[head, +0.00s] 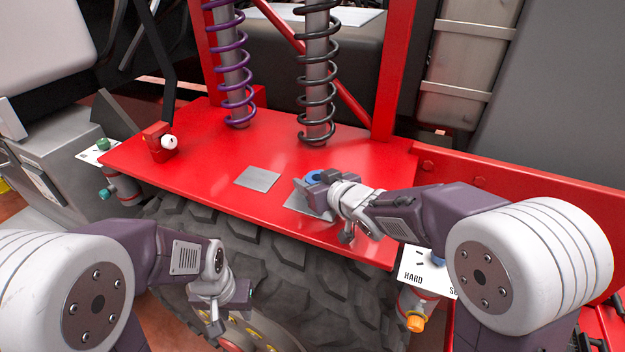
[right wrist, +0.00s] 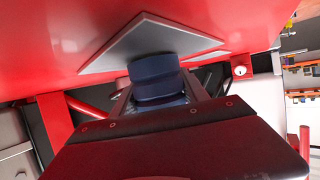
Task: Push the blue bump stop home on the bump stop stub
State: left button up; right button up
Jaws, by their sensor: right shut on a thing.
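The blue bump stop (head: 314,176) is on the red deck side, at a grey square plate (head: 297,203). My right gripper (head: 311,185) is shut on it. In the right wrist view the dark blue bump stop (right wrist: 154,80) sits between my two fingers, its far end overlapping the grey plate (right wrist: 135,45). I cannot tell whether it touches the plate. The bump stop stub is not visible; the bump stop or gripper may hide it. My left gripper (head: 232,293) hangs low in front of the tyre, away from the bump stop; its jaw opening is unclear.
A second grey plate (head: 258,178) lies bare on the red deck (head: 215,160). Purple (head: 235,75) and black (head: 316,80) coil springs stand behind. A small red bracket with a white knob (head: 168,142) is at left. The tyre (head: 335,290) is below the deck edge.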

jog(key=o, duration=1.6)
jog(key=shift+s+d+r, duration=0.15)
jog(key=shift+s+d, duration=0.15)
jog(key=shift+s, duration=0.15)
jog(key=v, duration=0.7)
jog(key=shift+s+d+r+p, duration=0.1)
jog(key=shift+s+r+p, duration=0.2)
jog(key=shift+p, duration=0.05)
jog(key=shift+s+d, duration=0.15)
jog(key=shift+s, duration=0.05)
jog(key=shift+w, duration=0.1)
